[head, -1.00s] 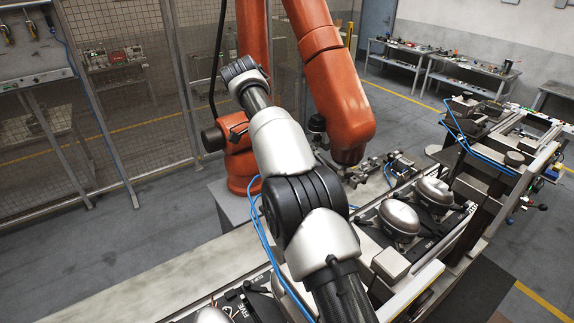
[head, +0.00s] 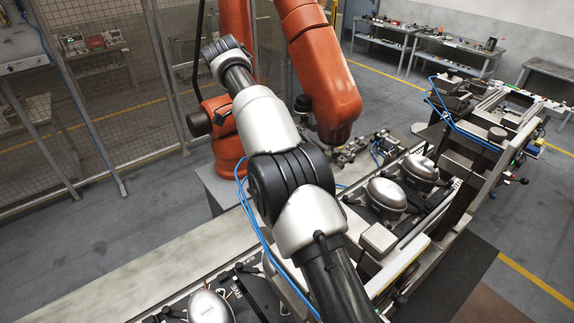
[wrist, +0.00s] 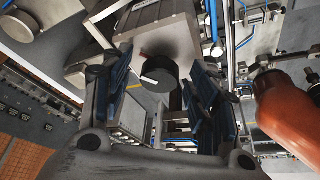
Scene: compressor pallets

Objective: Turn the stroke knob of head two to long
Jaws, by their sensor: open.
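In the wrist view a round black knob (wrist: 160,74) with a small white mark on its face projects from a grey metal block (wrist: 150,38). My gripper (wrist: 157,84) is open, with one dark blue-padded finger on each side of the knob. The knob shows in the gap, apart from both fingers in the picture. I cannot tell how far it is from the fingertips in depth. I cannot read which stroke setting the mark stands at, or which head this is. In the head view my gripper and the knob are out of sight.
An orange robot arm (head: 325,85) stands behind my arm; an orange part (wrist: 285,110) also shows at the wrist view's right. Silver compressors (head: 386,196) sit on pallets along the line. Another compressor (head: 208,308) is at the lower left. Blue hoses run nearby.

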